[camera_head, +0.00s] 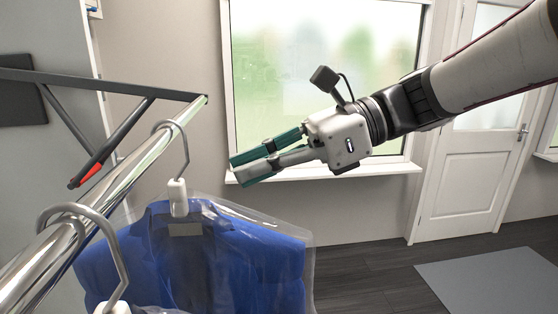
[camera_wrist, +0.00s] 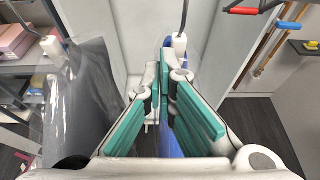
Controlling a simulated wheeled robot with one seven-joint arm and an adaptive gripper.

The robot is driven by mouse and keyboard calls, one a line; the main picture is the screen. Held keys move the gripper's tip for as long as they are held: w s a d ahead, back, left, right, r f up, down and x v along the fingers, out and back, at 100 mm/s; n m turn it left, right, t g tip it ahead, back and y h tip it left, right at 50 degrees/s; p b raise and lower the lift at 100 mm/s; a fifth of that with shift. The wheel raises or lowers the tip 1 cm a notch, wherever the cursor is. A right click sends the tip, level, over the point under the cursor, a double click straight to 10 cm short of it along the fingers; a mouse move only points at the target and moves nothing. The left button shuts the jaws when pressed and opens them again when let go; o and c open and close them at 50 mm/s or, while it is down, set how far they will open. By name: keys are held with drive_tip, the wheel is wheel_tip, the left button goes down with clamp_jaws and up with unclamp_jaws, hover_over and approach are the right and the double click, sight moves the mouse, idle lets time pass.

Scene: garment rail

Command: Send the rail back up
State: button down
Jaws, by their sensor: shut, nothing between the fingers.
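The chrome rail (camera_head: 130,170) runs from the lower left to a dark bracket frame (camera_head: 100,82) in the head view. A dark lever with a red grip (camera_head: 90,172) hangs under that frame; a red grip also shows at the top right of the wrist view (camera_wrist: 255,10). My gripper (camera_head: 233,170) is shut and empty, right of the rail and above a bagged blue garment (camera_head: 240,260). In the wrist view my gripper's teal fingers (camera_wrist: 172,92) hide part of the blue garment behind them. The gripper is apart from the red grip.
The blue garment hangs from a hanger (camera_head: 178,190) on the rail; another hanger (camera_head: 90,225) is nearer. A bagged grey garment (camera_wrist: 85,100) hangs at left in the wrist view, before shelves (camera_wrist: 20,70). A window (camera_head: 320,80) and white door (camera_head: 470,170) stand behind.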

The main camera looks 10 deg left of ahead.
drive_tip(key=p+x, duration=0.1)
drive_tip(key=x, duration=0.7)
drive_tip(key=shift+s+a+r+p, duration=0.15)
drive_tip(key=shift+r+p, duration=0.45)
drive_tip(key=shift+r, duration=1.3)
drive_tip(key=shift+r, duration=0.1)
